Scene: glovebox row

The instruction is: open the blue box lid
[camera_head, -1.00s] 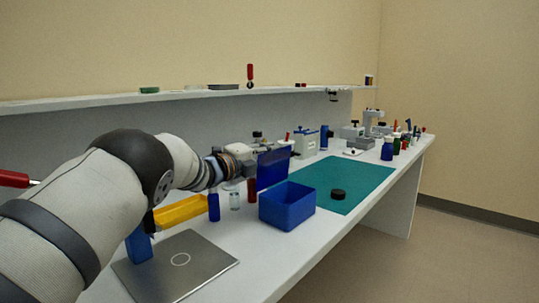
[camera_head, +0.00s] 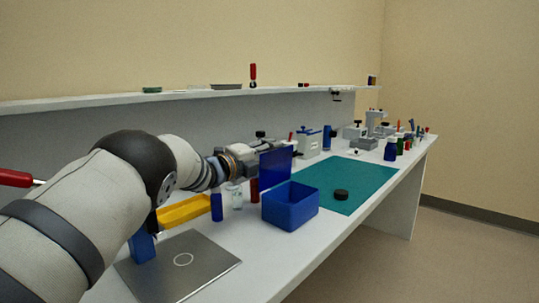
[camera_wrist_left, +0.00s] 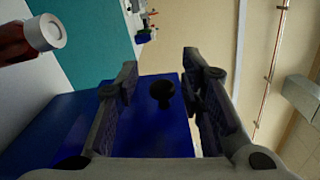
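The blue box (camera_head: 290,207) stands on the white bench with its top open. Its blue lid (camera_head: 276,168) stands about upright at the box's back edge. My left gripper (camera_head: 262,146) is at the lid's upper left part in the head view. In the left wrist view, the gripper (camera_wrist_left: 160,72) is open, its two dark fingers apart. A black knob (camera_wrist_left: 162,91) on the blue lid (camera_wrist_left: 160,125) shows between the fingers, with gaps at both sides. My right gripper is not in view.
A green mat (camera_head: 350,180) with a black puck (camera_head: 341,194) lies right of the box. Red, clear and blue (camera_head: 217,207) small bottles and a yellow tray (camera_head: 184,212) stand left of it. A metal plate (camera_head: 180,265) lies in front. A shelf (camera_head: 200,94) runs behind.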

